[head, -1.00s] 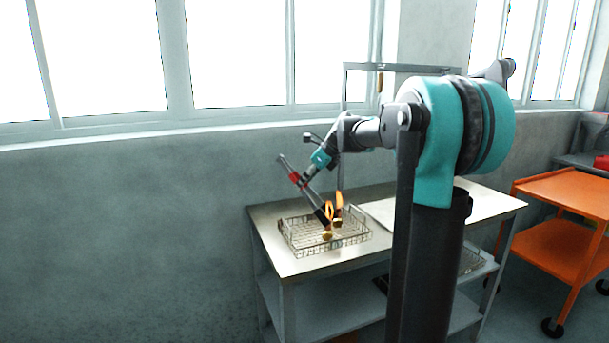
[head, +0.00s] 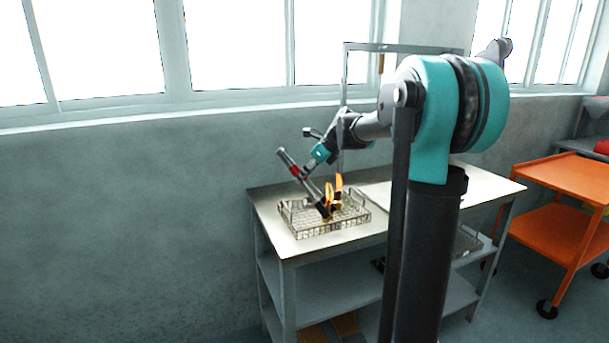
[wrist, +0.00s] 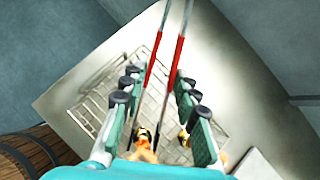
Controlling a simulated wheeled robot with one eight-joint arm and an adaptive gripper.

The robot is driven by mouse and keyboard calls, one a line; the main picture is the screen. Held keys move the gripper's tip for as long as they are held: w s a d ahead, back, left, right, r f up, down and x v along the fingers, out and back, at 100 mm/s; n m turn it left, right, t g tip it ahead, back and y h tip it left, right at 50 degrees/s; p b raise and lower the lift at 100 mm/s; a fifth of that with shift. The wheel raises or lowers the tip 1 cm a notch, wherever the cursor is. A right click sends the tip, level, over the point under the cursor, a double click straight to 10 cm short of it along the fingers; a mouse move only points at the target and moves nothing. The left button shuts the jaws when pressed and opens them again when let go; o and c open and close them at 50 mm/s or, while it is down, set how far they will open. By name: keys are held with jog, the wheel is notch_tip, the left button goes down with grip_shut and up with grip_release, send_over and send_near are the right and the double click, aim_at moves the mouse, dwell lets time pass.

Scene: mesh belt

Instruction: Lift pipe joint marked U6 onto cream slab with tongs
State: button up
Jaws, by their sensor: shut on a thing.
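My gripper (wrist: 160,78) is shut on the tongs (head: 290,162), which have red grips and two long metal arms. The U6 mark is too small to read. A pale slab (wrist: 258,165) lies beside the basket, mostly hidden behind my arm in the head view.
The wire basket (head: 299,233) stands on a metal table (head: 268,222) against the wall, with a lower shelf (head: 330,262). A metal frame (head: 346,75) rises behind the basket. A wooden barrel (wrist: 30,150) shows at the wrist view's left. An orange cart (head: 560,172) stands at the right.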

grip_shut()
notch_tip(320, 180, up, 12)
dwell(0.7)
